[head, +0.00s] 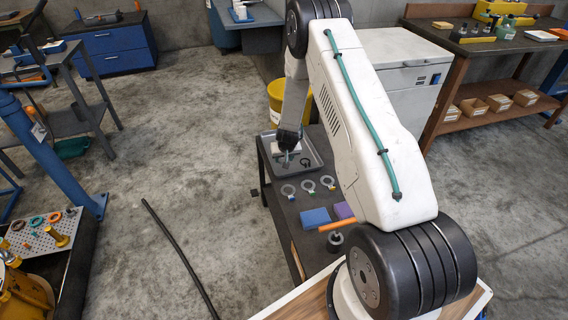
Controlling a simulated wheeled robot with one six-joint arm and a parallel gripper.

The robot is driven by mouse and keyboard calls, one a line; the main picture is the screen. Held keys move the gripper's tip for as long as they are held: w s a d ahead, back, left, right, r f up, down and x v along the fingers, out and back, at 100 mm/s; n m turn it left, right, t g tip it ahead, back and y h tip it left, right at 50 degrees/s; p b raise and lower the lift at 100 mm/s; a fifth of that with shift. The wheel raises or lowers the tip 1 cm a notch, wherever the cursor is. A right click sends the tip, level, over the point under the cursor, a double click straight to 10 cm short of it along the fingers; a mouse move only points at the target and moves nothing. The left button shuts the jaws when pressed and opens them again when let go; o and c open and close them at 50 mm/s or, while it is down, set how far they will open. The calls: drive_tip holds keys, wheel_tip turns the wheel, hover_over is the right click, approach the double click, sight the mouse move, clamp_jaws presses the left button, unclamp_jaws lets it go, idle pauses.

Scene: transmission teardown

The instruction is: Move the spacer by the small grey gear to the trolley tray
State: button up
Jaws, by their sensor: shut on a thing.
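My gripper (287,146) is low over the grey trolley tray (316,158), at the tray's left part. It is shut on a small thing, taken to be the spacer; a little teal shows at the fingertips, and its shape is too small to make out. I cannot tell whether the held thing touches the tray. A pale block lies in the tray behind the gripper, partly hidden by it. A dark open ring (305,162) lies in the tray just right of the gripper. I cannot pick out the small grey gear for sure.
Several tagged grey rings (289,190) lie on the dark trolley top in front of the tray. A blue block (315,218), a purple block (343,210) and an orange bar (337,225) are nearer. At left, a perforated plate (40,243) holds coloured rings and yellow parts.

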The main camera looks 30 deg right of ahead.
drive_tip(key=shift+w+d, duration=0.15)
drive_tip(key=shift+w, duration=0.15)
drive_tip(key=shift+f, duration=1.75)
drive_tip(key=shift+f, duration=0.15)
drive_tip(key=o, duration=0.7)
